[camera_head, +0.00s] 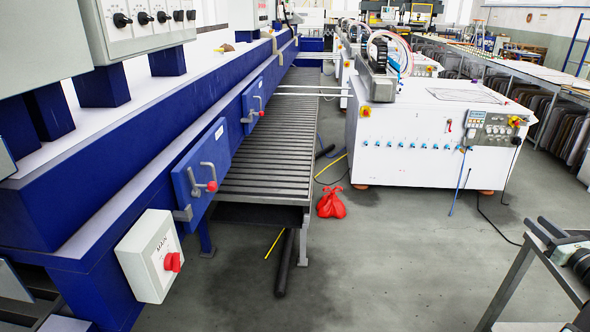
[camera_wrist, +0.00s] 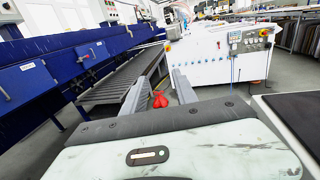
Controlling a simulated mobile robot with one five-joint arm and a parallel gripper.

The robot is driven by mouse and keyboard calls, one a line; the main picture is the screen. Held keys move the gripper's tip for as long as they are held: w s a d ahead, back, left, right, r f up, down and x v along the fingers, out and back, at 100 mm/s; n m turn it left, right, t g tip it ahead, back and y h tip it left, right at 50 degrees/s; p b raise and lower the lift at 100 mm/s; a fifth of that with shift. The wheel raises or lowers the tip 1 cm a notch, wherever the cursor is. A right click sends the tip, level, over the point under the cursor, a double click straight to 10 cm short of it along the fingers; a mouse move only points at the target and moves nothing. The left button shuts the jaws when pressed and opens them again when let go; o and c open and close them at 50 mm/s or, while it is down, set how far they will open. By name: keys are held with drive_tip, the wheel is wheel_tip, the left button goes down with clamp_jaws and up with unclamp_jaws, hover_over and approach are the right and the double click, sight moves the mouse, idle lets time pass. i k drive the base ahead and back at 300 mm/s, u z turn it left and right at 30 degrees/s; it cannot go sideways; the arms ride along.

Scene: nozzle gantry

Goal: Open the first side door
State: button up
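The nearest blue side door (camera_head: 205,150) is a flat panel on the long blue machine, at left of centre in the head view. It has a grey latch handle with a red knob (camera_head: 211,187) and looks closed. It seems to be the panel at the far left of the wrist view (camera_wrist: 30,78). A second, similar door (camera_head: 252,107) is farther along and also looks closed; it shows in the wrist view too (camera_wrist: 92,54). My gripper (camera_wrist: 162,77) is open and empty in the wrist view, its two grey fingers apart, well away from the doors.
A grey switch box (camera_head: 150,257) marked MAIN juts out before the nearest door. A slatted conveyor (camera_head: 270,140) runs beside the doors. A red bag (camera_head: 331,203) lies on the floor near a white machine (camera_head: 430,140). The grey floor in front is mostly clear.

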sight(209, 160)
drive_tip(key=i, duration=0.5)
drive_tip(key=u, duration=2.2)
